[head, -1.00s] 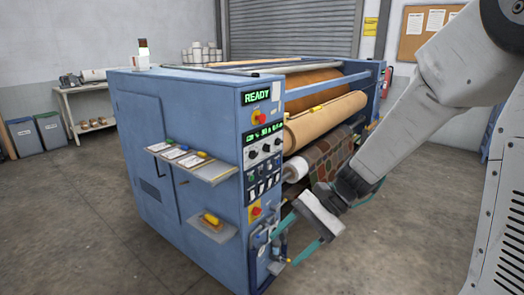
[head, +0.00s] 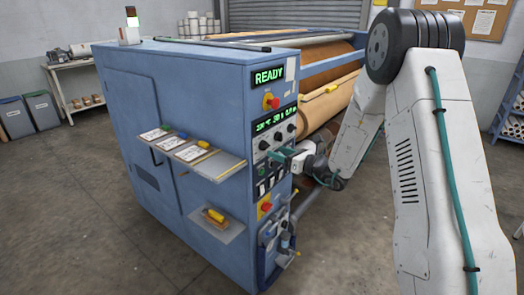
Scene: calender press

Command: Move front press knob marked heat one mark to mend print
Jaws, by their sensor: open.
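The blue calender press (head: 150,85) has a narrow front control panel with a green READY display (head: 268,76). Below a second, smaller green readout (head: 274,122) is a row of black knobs: a left knob (head: 263,145), a middle knob (head: 277,137) and a right knob (head: 291,128). Their labels are too small to read, so I cannot tell which is marked heat. My gripper (head: 277,158) is open, with teal fingers at the panel just below the left and middle knobs. I cannot tell whether it touches anything. It hides part of the switches below the knobs.
A red and yellow stop button (head: 271,101) sits above the readout, and another (head: 264,206) lower down. A shelf with cards (head: 215,163) juts out left of the panel. Rollers (head: 330,98) lie to the right. The floor in front is clear.

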